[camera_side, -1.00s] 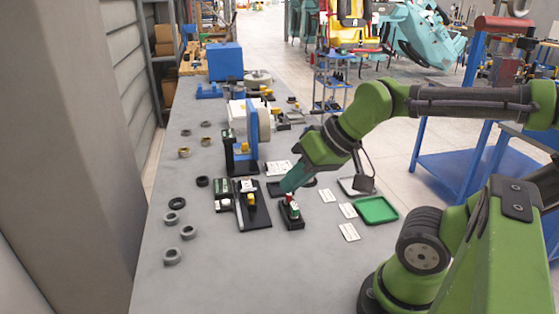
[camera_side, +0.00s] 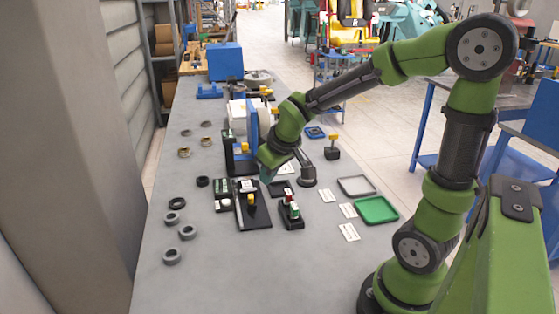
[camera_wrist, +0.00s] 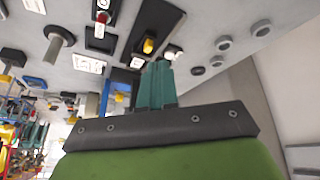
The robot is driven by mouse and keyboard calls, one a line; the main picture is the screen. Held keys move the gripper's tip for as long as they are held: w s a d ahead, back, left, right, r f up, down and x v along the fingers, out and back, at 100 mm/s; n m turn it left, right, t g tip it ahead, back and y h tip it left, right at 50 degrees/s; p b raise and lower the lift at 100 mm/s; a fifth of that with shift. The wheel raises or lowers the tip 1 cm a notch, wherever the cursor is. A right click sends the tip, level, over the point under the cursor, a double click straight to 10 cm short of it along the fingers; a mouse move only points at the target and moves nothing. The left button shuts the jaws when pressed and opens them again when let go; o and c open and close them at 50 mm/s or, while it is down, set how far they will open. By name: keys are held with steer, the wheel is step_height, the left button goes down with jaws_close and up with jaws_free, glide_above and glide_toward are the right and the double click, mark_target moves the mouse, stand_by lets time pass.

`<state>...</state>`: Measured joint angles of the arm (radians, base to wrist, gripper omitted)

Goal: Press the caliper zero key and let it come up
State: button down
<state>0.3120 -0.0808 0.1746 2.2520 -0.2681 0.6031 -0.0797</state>
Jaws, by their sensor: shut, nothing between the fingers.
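My gripper (camera_side: 267,176) is shut and empty, its teal fingers pointing down above the far end of a black plate. The plate (camera_side: 259,217) carries a yellow block (camera_side: 250,199) and a small white-faced part (camera_side: 247,186), perhaps the caliper display. Left of it is a small dark unit (camera_side: 222,187) with a green-lettered face and pale keys (camera_side: 222,204). I cannot tell which key is the zero key. In the wrist view the closed fingers (camera_wrist: 159,64) overlap the plate area, beside the yellow block (camera_wrist: 148,45) and a white key (camera_wrist: 172,52). No contact shows.
A blue upright (camera_side: 252,133) rises behind. A green tray (camera_side: 377,210), grey tray (camera_side: 356,186) and white cards (camera_side: 349,232) lie right.

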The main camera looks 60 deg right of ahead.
steer(key=w+d+f+n+t, duration=0.1)
steer(key=w+d+f+n, duration=0.15)
steer(key=w, duration=0.35)
steer(key=w+d+f+n+t, duration=0.1)
steer(key=w+f+n, duration=0.2)
steer(key=w, duration=0.2)
steer(key=r+n+t+y, duration=0.1)
steer(key=r+n+t, duration=0.1)
steer(key=n, duration=0.2)
glide_above(228, 203)
steer(key=shift+f, duration=4.5)
steer(key=shift+f, duration=0.4)
